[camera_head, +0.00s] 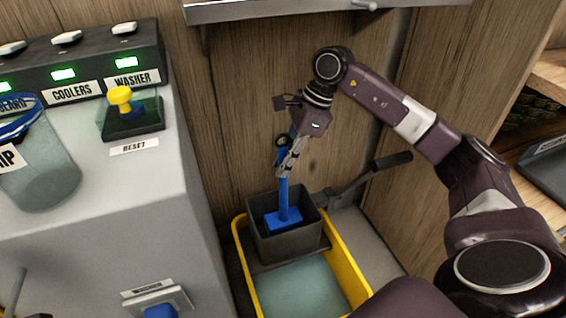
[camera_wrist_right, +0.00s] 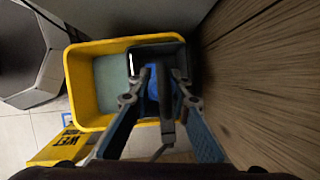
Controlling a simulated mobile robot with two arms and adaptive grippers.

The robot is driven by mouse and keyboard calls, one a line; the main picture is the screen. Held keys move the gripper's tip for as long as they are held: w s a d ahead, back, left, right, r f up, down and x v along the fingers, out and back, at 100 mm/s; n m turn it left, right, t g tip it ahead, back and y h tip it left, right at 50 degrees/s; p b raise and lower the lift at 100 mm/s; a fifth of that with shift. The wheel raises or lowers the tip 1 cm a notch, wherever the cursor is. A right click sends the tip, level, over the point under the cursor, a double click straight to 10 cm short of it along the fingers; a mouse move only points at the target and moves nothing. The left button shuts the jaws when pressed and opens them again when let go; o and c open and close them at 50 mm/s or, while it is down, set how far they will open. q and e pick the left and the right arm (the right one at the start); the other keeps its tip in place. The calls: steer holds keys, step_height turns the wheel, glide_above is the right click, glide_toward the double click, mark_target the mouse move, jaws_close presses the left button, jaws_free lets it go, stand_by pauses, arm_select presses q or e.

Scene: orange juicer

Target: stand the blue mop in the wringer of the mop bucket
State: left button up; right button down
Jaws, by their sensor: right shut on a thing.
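The blue mop (camera_head: 284,195) is upright, with its flat blue head (camera_head: 283,219) inside the dark grey wringer (camera_head: 290,243). I cannot tell whether the head rests on the wringer's floor. The wringer sits at the back of the yellow mop bucket (camera_head: 344,258). My right gripper (camera_head: 288,160) is shut on the mop's handle above the wringer. In the right wrist view, the gripper (camera_wrist_right: 161,82) straddles the handle, and the blue head (camera_wrist_right: 153,88) shows partly behind the fingers over the bucket (camera_wrist_right: 80,88). My left gripper is not in view.
A grey control cabinet (camera_head: 90,235) stands left of the bucket, and a wooden wall (camera_head: 230,120) is behind it. The wringer's dark lever (camera_head: 375,170) sticks out to the right. A metal shelf (camera_head: 270,12) hangs above. A yellow wet-floor sign (camera_wrist_right: 60,148) shows in the wrist view.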

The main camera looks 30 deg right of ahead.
steer(key=shift+f, duration=0.6)
steer(key=c, duration=1.8)
jaws_free()
steer(key=s+d+r+b, duration=0.1)
steer(key=s+d, duration=0.3)
steer(key=d, duration=0.7)
steer(key=shift+s+d+r, duration=0.3)
steer(key=shift+s+r, duration=0.05)
steer(key=shift+r, duration=0.3)
